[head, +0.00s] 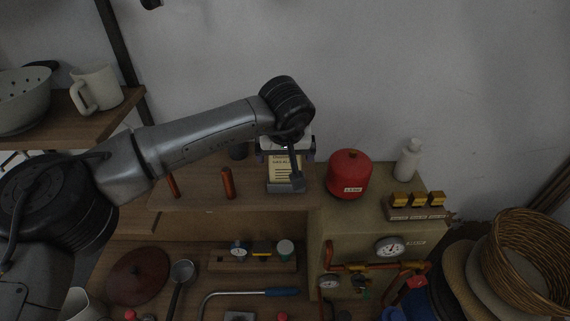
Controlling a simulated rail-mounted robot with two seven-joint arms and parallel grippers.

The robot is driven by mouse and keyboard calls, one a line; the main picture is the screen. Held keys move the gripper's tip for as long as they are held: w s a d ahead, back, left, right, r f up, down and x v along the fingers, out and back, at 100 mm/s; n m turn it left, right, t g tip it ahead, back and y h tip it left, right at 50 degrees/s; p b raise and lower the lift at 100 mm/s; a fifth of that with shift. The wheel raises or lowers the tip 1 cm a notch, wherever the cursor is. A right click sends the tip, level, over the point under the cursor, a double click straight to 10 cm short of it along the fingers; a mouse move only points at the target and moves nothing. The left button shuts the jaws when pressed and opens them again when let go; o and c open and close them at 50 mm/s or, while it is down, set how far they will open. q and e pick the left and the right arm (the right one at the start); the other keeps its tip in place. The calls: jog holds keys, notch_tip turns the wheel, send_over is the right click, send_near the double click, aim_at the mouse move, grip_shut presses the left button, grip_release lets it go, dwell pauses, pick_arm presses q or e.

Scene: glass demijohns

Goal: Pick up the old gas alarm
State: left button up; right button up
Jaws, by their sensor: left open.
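A cream box with dark printed lines (281,168) stands on the wooden shelf at the middle, against the wall; I take it for the old gas alarm, but the print is too small to read surely. My left gripper (286,157) is over its top, reaching in from the left with the wrist above. It is open, and the box shows below and between its jaws. The wrist and jaws hide the top of the box, and I cannot tell whether they touch it. My right gripper is not in view.
A red labelled round canister (349,178) stands close to the right, then a white bottle (408,161) and a rack with several yellow-topped pieces (417,207). Orange-brown upright handles (227,184) stand to the left. Gauges (389,247) and a wicker basket (532,262) are lower right.

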pick_arm(q)
jog(key=c, duration=0.9)
jog(key=shift+r, duration=0.1)
